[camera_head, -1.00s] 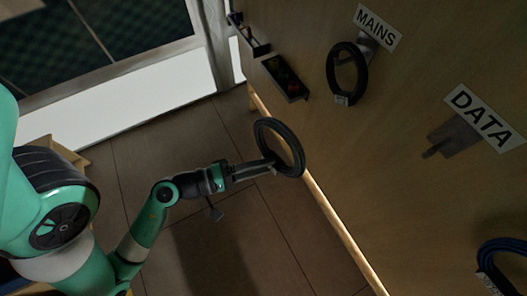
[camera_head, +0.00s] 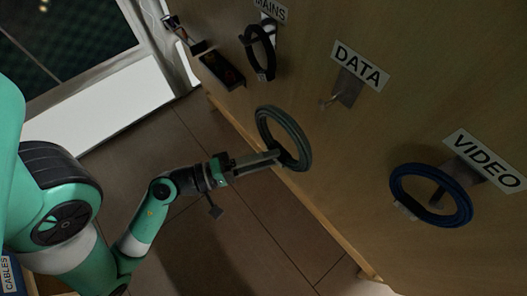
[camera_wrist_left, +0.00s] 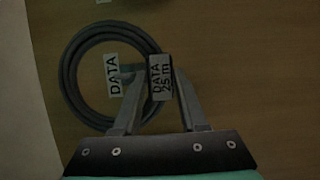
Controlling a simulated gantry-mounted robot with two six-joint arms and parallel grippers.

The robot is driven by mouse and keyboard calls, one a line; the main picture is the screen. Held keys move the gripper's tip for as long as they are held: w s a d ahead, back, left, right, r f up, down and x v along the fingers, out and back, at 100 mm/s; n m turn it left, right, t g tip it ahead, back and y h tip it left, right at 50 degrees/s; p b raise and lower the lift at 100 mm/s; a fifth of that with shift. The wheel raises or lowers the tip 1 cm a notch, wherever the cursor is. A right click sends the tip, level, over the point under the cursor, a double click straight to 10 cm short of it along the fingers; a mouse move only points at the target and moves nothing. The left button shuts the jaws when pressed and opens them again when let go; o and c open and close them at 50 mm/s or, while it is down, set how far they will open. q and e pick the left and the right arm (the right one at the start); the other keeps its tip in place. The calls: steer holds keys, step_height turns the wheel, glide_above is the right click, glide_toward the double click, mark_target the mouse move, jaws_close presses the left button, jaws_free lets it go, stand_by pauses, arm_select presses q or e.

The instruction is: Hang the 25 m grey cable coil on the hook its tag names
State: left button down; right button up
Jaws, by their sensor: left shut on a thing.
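The grey cable coil (camera_head: 297,146) is held upright in my left gripper (camera_head: 278,157), in front of the wooden wall. In the left wrist view the coil (camera_wrist_left: 67,75) has a white tag (camera_wrist_left: 160,77) reading "DATA 25 m" between the fingers, which are shut on it. The DATA hook (camera_head: 332,98) is bare, under its DATA sign (camera_head: 360,65), up and right of the coil in the head view. Through the coil's ring the wrist view shows the DATA sign (camera_wrist_left: 113,74). The coil is apart from the hook in the head view. My right gripper is not in view.
A black coil (camera_head: 262,52) hangs under the MAINS sign (camera_head: 271,9). A blue coil (camera_head: 398,188) hangs under the VIDEO sign (camera_head: 484,160). A dark shelf (camera_head: 221,70) with small items is on the wall at left. Wall between DATA and VIDEO is clear.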

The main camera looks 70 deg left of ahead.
mark_target(281, 149)
arm_select(q)
steer(key=w, duration=0.1)
steer(key=w+a+b, duration=0.1)
steer(key=w, duration=0.1)
steer(key=shift+w, duration=0.1)
steer(key=shift+w+a+r, duration=0.1)
steer(key=shift+w+r, duration=0.05)
steer(key=shift+w, duration=0.2)
steer(key=w+a+f+b, duration=0.1)
steer(key=w+a+f, duration=0.2)
steer(key=w, duration=0.7)
steer(key=shift+a+b, duration=0.2)
steer(key=shift+b, duration=0.2)
steer(key=shift+c, duration=1.8)
jaws_free()
steer(key=shift+f, duration=0.1)
